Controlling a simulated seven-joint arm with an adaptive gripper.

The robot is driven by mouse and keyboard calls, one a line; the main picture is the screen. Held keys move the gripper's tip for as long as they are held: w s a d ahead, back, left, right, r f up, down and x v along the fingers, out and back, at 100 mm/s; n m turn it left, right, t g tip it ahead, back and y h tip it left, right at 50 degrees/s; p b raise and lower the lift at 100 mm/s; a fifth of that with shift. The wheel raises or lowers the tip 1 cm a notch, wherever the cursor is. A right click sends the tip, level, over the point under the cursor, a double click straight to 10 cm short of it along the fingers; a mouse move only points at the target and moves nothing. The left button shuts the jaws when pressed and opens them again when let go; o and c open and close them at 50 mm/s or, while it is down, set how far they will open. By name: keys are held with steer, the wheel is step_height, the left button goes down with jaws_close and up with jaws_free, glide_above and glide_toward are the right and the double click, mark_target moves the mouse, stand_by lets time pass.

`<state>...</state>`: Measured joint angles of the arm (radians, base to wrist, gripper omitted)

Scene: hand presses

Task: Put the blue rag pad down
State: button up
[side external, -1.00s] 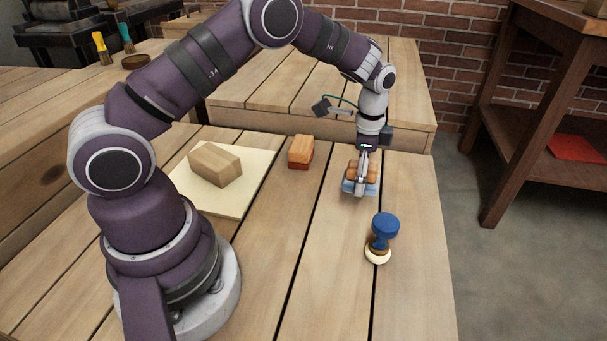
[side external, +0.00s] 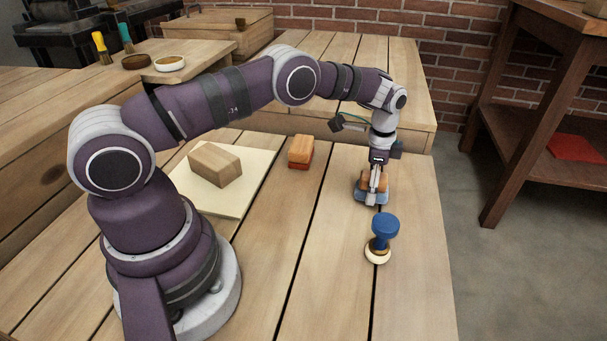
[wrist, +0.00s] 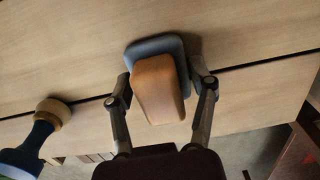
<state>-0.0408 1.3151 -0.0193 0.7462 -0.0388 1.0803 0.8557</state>
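The blue rag pad (side external: 371,199) has an orange-brown wooden handle on a flat blue-grey base. It is toward the right side of the bench, behind the blue-handled stamp. My gripper (side external: 374,182) points down over it with its fingers on both sides of the handle. The wrist view shows the handle of the pad (wrist: 157,90) between the fingertips, which appear shut on it, though the exact contact is partly hidden. The base is at or very near the bench top; I cannot tell if it touches.
The blue-handled stamp (side external: 382,235) stands close in front of the pad. An orange-and-red block (side external: 301,152) lies to the left. Farther left, a wooden block (side external: 214,164) rests on a cream sheet (side external: 236,205). Bare planks lie between the orange-and-red block and the pad.

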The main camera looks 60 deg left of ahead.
steer(key=o, duration=0.3)
steer(key=shift+o, duration=0.2)
step_height(320, 180, up, 12)
steer(key=shift+r, duration=0.2)
step_height(320, 180, up, 7)
steer(key=n+t, duration=0.2)
glide_above(362, 194)
steer(key=s+r+n+t, duration=0.1)
steer(key=s+r+n, duration=0.25)
steer(key=s, duration=0.25)
steer(key=s+d+f+n+t, duration=0.1)
steer(key=s+f+n+t, duration=0.1)
steer(key=s, duration=0.9)
steer(key=shift+s+n+t, duration=0.2)
steer(key=shift+n+t, duration=0.1)
steer(key=shift+n, duration=0.45)
steer(key=shift+f, duration=0.1)
